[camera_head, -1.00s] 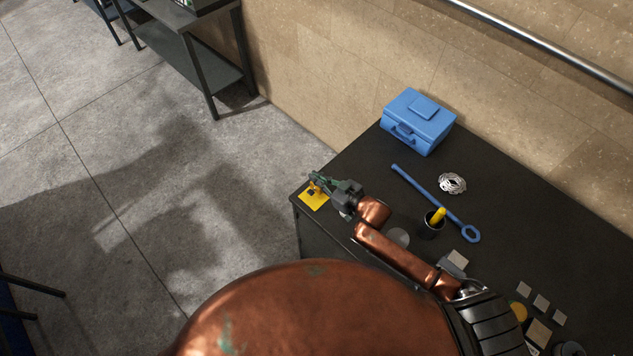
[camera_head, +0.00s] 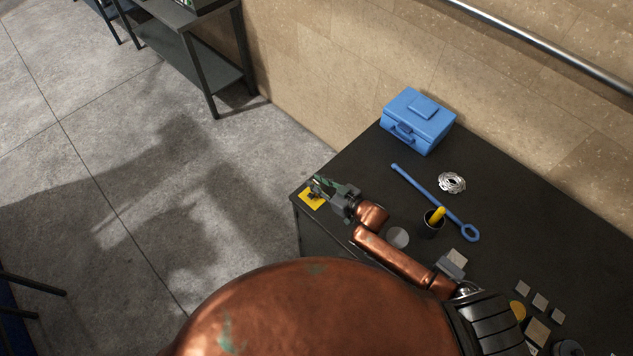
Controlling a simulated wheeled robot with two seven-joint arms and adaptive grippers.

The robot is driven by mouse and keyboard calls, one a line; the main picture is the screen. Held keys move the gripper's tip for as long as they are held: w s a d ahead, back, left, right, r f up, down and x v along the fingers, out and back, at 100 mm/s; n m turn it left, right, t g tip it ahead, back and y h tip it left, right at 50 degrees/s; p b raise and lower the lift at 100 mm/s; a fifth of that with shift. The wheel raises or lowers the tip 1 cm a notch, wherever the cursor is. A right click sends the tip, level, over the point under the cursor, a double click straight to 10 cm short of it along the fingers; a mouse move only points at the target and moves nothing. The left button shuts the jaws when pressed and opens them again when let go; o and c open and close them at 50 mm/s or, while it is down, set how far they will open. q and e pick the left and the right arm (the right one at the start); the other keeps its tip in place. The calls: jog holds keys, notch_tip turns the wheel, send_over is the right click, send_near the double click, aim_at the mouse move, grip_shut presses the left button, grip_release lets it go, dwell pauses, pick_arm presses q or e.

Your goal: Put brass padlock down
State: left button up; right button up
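My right gripper (camera_head: 321,186) is at the far left corner of the dark table, over a yellow square pad (camera_head: 308,203). Its greenish fingers point left and cover part of the pad. The brass padlock is not clearly visible now; the fingers hide the spot where a small orange-brass piece showed before. A small dark patch shows on the pad beneath the fingers. I cannot tell whether the fingers are shut on the padlock or apart. My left gripper is not in view.
A blue toolbox (camera_head: 419,123) stands at the back of the table (camera_head: 352,160). A long blue wrench (camera_head: 430,192), a silver openwork disc (camera_head: 452,183) and a black cup (camera_head: 433,227) lie or stand to the right. The table's left edge is close to the gripper.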

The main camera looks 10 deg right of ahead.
jog(key=shift+r, duration=0.25)
jog(key=shift+b+v, duration=0.5)
jog(key=shift+v, duration=5.45)
